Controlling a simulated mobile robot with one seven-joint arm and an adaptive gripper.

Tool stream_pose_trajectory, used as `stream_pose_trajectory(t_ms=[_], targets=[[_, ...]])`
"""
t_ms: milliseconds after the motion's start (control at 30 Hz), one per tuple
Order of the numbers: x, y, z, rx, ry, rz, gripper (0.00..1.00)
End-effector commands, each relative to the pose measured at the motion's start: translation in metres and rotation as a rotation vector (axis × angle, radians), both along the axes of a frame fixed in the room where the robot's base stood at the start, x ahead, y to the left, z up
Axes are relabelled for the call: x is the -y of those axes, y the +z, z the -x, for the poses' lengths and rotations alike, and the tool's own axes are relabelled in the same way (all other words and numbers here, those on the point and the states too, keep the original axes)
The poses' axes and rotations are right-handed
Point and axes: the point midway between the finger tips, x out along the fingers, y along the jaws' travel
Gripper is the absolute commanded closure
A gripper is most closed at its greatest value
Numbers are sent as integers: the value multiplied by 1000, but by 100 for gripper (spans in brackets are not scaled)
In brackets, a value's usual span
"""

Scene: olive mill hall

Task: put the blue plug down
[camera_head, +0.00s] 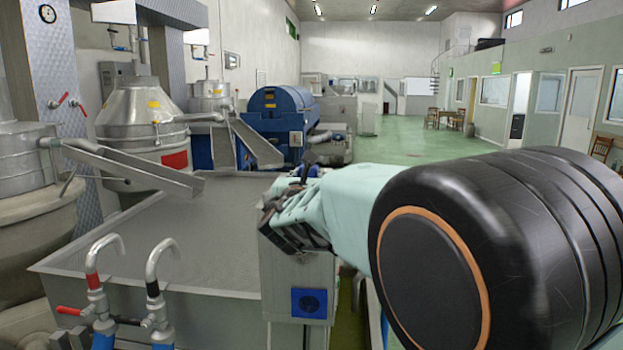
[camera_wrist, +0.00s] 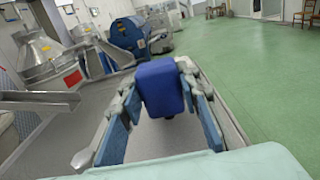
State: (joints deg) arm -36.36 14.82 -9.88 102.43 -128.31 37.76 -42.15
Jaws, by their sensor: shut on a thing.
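The blue plug (camera_wrist: 160,88) is a rounded blue block in the middle of the wrist view. My gripper (camera_wrist: 160,80) is shut on it, with one finger on each side. A darker blue part shows under the block. In the head view my gripper (camera_head: 288,212) is above a grey box at the corner of a large metal basin. Small blue bits show at its far side there, but I cannot tell whether they are the plug. The gap between plug and any surface below cannot be judged.
The grey box (camera_head: 285,270) has a blue square socket (camera_head: 309,303) on its front. The wide metal basin (camera_head: 190,225) lies left of it. Taps (camera_head: 100,265) stand at its near edge. A blue machine (camera_head: 280,115) stands behind; green floor (camera_head: 400,145) is open beyond.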

Motion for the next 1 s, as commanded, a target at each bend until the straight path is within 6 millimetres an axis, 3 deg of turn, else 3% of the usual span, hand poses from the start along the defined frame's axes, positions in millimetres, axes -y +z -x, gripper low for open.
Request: stream_pose_trajectory(t_ms=[467,500,633,1000], targets=[[0,-12,0,1,0,-1,100],[0,-12,0,0,0,-1,67],[0,-11,0,0,0,0,53],[0,-9,0,0,0,0,52]])
